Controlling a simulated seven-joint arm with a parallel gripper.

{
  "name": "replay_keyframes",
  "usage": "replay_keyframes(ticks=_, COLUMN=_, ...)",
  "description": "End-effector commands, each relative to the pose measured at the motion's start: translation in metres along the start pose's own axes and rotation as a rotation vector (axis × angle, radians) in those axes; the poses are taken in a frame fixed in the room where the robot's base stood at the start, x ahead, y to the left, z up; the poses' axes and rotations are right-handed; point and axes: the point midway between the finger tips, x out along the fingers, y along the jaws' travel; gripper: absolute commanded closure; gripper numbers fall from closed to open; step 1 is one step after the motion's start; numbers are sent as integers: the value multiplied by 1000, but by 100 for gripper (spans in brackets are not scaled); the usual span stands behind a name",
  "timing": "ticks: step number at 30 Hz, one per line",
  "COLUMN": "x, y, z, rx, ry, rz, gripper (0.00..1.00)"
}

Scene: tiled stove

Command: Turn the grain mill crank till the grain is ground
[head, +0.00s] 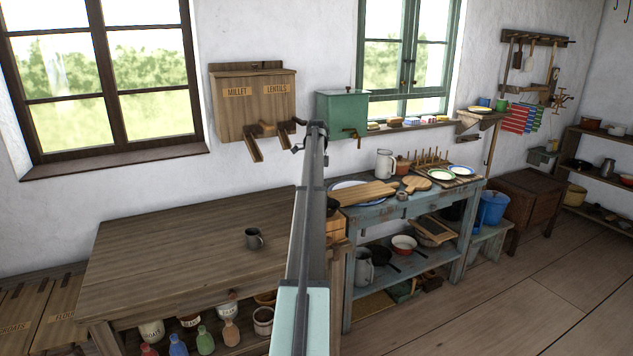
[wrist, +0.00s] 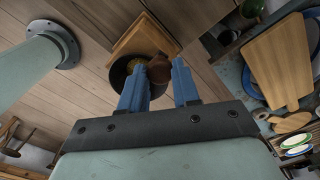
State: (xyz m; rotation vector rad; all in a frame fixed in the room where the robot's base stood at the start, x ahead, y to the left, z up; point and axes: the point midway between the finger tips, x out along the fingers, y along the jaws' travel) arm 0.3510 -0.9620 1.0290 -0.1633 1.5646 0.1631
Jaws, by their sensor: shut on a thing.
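In the wrist view, my gripper (wrist: 158,74) has its two blue fingers shut on a brown rounded knob (wrist: 159,70), which looks like the crank handle of the grain mill. Under it is the mill's dark round hopper (wrist: 117,76), beside a square wooden part (wrist: 143,38). A yellowish patch inside the hopper may be grain, but the fingers and knob hide much of it. In the head view, my arm covers the gripper and most of the mill. A small wooden box edge (head: 335,229) shows right of the arm and may belong to the mill.
A blue-grey bench (head: 400,215) at right holds boards, plates and a jug (head: 385,163). A millet and lentils bin (head: 253,105) and a green box (head: 341,113) hang behind.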

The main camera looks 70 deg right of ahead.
Motion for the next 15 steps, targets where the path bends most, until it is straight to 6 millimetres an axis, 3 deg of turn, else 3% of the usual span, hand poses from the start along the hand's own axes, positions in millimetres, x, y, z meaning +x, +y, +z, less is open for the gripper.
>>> replay_keyframes(ticks=8, x=0, y=-2, z=-2, rx=30, ry=0, rz=0, gripper=100)
replay_keyframes(ticks=15, x=0, y=-8, z=-8, rx=160, ry=0, rz=0, gripper=100)
